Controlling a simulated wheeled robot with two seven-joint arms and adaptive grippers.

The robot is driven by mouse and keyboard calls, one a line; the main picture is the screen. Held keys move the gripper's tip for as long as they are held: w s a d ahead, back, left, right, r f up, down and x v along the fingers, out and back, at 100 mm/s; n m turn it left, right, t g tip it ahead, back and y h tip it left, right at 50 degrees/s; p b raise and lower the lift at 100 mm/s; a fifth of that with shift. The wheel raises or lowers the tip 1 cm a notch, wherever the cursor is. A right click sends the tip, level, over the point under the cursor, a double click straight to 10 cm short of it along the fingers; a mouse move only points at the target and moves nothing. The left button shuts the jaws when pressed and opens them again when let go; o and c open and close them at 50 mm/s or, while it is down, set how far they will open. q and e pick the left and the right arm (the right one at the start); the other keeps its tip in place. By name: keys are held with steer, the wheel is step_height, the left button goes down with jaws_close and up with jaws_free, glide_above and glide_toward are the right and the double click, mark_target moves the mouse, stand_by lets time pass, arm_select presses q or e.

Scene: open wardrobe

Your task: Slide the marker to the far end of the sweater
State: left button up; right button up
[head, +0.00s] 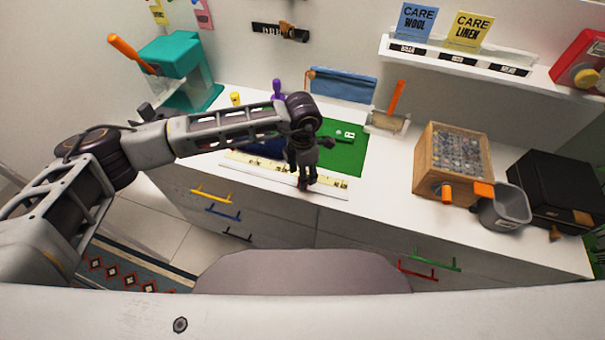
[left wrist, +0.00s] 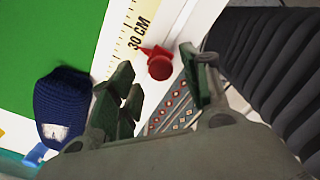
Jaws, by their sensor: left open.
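The marker (left wrist: 160,66) is a red piece with a round knob and a pointed tip. In the left wrist view it sits at the ruler's edge by the "30 CM" print. The ruler (left wrist: 127,45) is a pale yellow strip; in the head view it (head: 240,163) runs along the counter front. The dark blue knitted sweater (left wrist: 62,98) lies on the green mat, left of the marker in the wrist view; my arm partly hides it (head: 265,148) in the head view. My left gripper (head: 308,184) is open above the ruler's right part, its fingers either side of the marker in the wrist view. Contact is unclear.
The green mat (head: 350,155) lies behind the ruler. A wooden box (head: 432,168), grey bin (head: 508,207) and black box (head: 560,188) stand right. A teal device (head: 178,60) stands at back left. Drawers with coloured handles lie below the counter edge.

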arm_select(q)
steer(key=shift+f, duration=0.85)
steer(key=shift+c, duration=0.5)
jaws_close()
